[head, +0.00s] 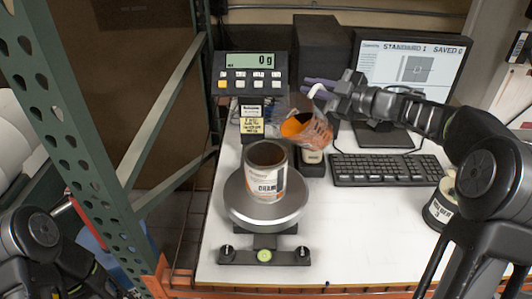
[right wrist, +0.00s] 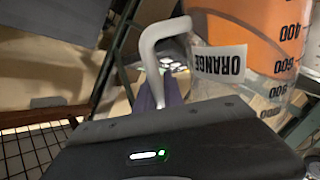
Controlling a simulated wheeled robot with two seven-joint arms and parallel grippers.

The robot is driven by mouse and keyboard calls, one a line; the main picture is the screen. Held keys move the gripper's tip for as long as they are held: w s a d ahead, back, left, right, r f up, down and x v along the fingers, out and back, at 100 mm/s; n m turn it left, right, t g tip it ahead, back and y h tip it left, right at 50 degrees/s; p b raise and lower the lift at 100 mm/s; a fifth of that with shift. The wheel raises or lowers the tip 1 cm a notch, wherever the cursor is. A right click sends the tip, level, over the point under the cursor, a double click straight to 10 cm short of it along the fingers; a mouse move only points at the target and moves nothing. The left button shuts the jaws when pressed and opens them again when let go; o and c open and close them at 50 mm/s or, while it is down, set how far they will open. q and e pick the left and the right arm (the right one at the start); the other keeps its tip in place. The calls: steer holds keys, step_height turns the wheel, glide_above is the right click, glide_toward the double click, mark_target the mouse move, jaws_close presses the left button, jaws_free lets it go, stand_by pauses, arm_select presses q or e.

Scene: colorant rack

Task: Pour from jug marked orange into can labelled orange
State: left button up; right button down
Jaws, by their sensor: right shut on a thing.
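A clear jug (head: 308,130) with orange liquid is tilted to the left, above and right of the can in the head view. In the right wrist view the jug (right wrist: 225,88) shows its ORANGE label and measuring marks. My right gripper (head: 325,88) is shut on the jug's pale handle (right wrist: 152,45). The open can (head: 264,180) stands upright on the round scale pan (head: 240,205); its orange label is partly readable. The scale display (head: 250,62) reads 0 g. My left arm is at the lower left; its gripper is not in view.
A keyboard (head: 385,170) and monitor (head: 412,75) stand at the right back. Another labelled can (head: 438,210) stands near my right arm. A green rack post (head: 85,120) rises at left.

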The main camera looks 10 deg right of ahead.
steer(key=shift+s+a+r, duration=0.1)
steer(key=shift+a+r, duration=0.1)
steer(key=shift+s+a+r+n, duration=0.1)
steer(key=shift+a+r+n, duration=0.1)
steer(key=shift+n, duration=0.1)
steer(key=shift+d, duration=0.1)
steer(key=shift+s+a+r, duration=0.1)
steer(key=shift+a+r, duration=0.1)
stand_by(0.4)
